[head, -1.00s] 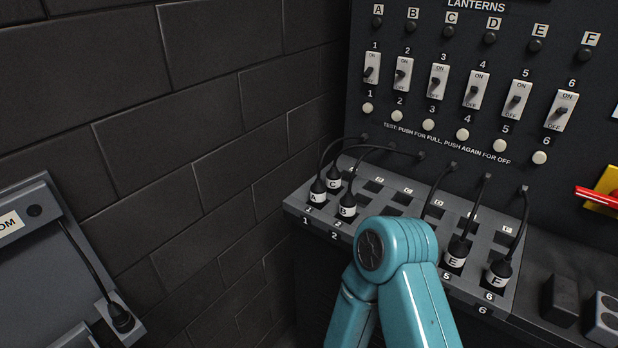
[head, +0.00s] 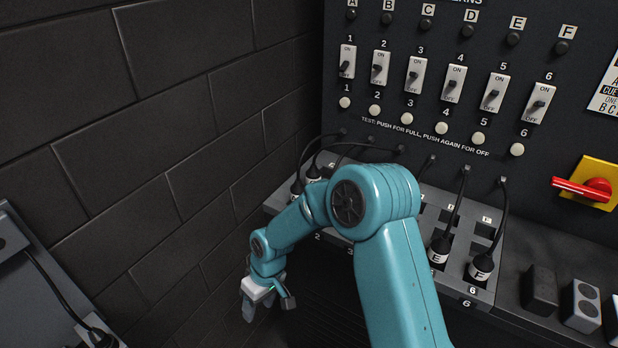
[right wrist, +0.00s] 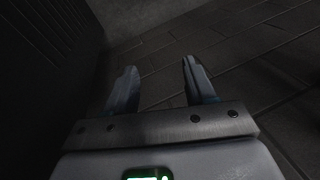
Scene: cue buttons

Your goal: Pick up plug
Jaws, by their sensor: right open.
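Plug E (head: 440,248) and plug F (head: 484,264) are black with white letter labels and sit upright in the sockets at the right of the grey patch ledge (head: 512,227). Other black plugs (head: 297,187) at the ledge's left end are mostly hidden behind my right arm. My right gripper (head: 262,306) hangs low in front of the ledge, at its left, below the sockets and apart from any plug. In the right wrist view its two fingers (right wrist: 156,82) are spread, with nothing between them. My left gripper does not show.
A dark brick wall (head: 150,150) stands at the left. The panel has switches (head: 453,84), round white buttons (head: 445,128) and a red handle on a yellow plate (head: 590,187). A grey box with a cable (head: 40,290) is at lower left. Dark floor shows below the gripper.

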